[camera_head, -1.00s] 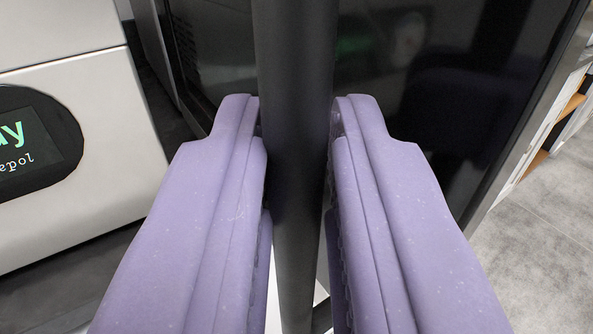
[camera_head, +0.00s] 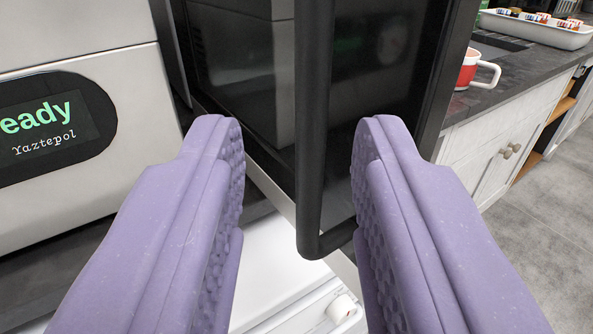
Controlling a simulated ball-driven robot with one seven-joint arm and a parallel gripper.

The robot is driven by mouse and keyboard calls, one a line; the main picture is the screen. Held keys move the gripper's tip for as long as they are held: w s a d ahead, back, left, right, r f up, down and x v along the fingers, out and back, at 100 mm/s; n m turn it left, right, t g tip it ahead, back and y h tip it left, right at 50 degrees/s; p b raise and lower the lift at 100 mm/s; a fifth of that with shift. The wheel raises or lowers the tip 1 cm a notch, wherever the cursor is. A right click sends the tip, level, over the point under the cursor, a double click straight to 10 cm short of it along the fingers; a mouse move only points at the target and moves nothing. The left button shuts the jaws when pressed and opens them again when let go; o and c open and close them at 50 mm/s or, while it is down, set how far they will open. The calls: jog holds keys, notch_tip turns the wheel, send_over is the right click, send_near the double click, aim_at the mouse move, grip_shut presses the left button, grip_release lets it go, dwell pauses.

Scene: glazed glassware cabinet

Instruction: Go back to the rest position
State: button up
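My gripper (camera_head: 298,140) has two purple padded fingers, spread apart, with nothing held between them. A black vertical bar handle (camera_head: 313,130) of a glazed door (camera_head: 385,75) shows between the fingers, with a gap on each side. The handle's lower end bends back toward the door near the picture's middle. Whether the handle still lies between the fingertips in depth or just beyond them, I cannot tell.
A pale machine (camera_head: 150,95) with a display reading "Ready" stands at the left. At the right a dark counter (camera_head: 500,92) carries a red and white mug (camera_head: 467,70) and a white tray (camera_head: 540,30) of small packets. Grey floor (camera_head: 550,200) is open at lower right.

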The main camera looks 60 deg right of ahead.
jog(key=shift+v, duration=0.85)
